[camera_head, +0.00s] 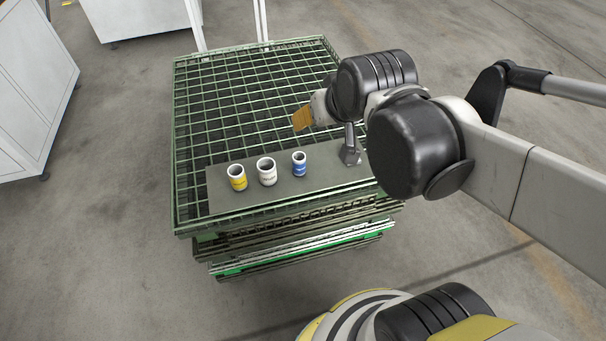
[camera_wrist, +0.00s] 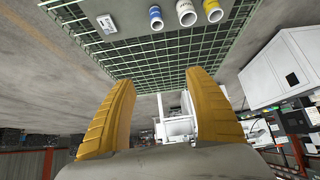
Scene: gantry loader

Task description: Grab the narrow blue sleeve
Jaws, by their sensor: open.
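The narrow blue sleeve (camera_head: 299,168) stands upright on a grey plate, at the right end of a row of three. It has a white rim and is the slimmest. In the wrist view the blue sleeve (camera_wrist: 155,19) is at the top, beyond my fingertips. My gripper (camera_head: 302,118) is above the green mesh stack, apart from the sleeve and farther back in the head view. In the wrist view my gripper (camera_wrist: 161,76) has its two orange fingers spread with nothing between them.
A wider white sleeve (camera_head: 267,175) and a yellow sleeve (camera_head: 237,182) stand left of the blue one. A grey upright object (camera_head: 350,152) stands to its right, with a labelled face (camera_wrist: 107,23) in the wrist view. The mesh (camera_head: 225,100) behind is clear. White cabinets (camera_head: 35,90) stand left.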

